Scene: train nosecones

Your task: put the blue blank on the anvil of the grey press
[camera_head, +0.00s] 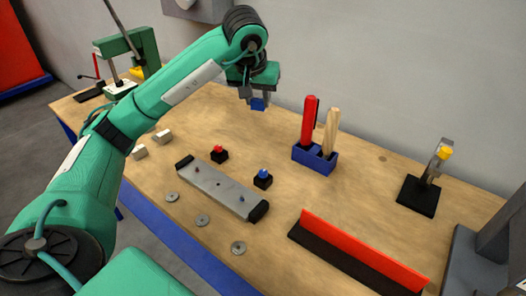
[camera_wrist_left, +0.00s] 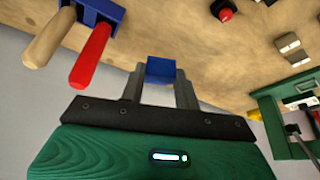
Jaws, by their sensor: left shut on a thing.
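My left gripper (camera_head: 257,94) is shut on the blue blank (camera_head: 258,104) and holds it above the back part of the wooden bench. In the left wrist view the blank (camera_wrist_left: 161,68) sits between the two grey fingertips. A large grey machine (camera_head: 475,262) with a flat base and an upright stands at the lower right, cut off by the picture edge; it looks like the grey press. Its anvil cannot be made out. The blank is far to the left of it. My right gripper is not in view.
A blue holder (camera_head: 315,158) with red and wooden handles stands mid-bench. A red-and-black angled bar (camera_head: 355,250) and a yellow-tipped clamp (camera_head: 430,180) are near the grey machine. A green press (camera_head: 130,60) stands far left. A grey bar (camera_head: 222,188), buttons and washers lie in front.

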